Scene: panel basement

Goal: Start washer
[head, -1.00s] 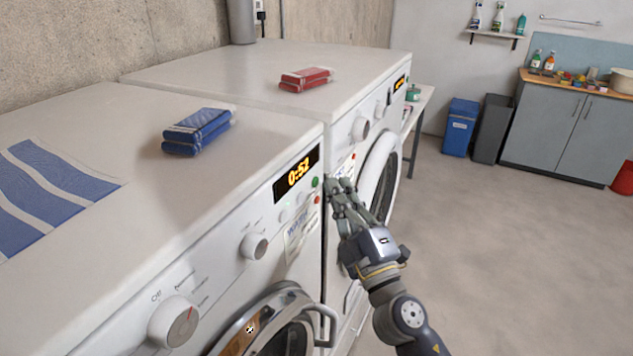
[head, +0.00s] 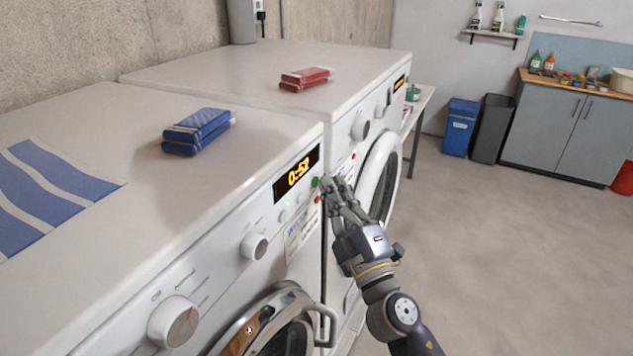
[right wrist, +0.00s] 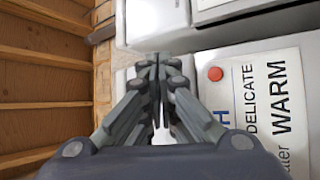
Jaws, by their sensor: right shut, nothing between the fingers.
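The near washer (head: 225,222) is a white front loader with a dark display (head: 297,174) reading 0:52 in orange. A green button (head: 315,182) sits to the right of the display, with a red button (head: 317,199) below it. My right gripper (head: 327,181) is shut and empty, its fingertips at or just beside the green button; I cannot tell whether they touch it. In the right wrist view the shut fingers (right wrist: 157,62) cover the green button, and the red button (right wrist: 215,74) shows to their right. My left gripper is not in view.
A second white machine (head: 345,90) stands directly behind. Two knobs (head: 254,246) and a door handle (head: 328,326) stick out. The floor at right is clear.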

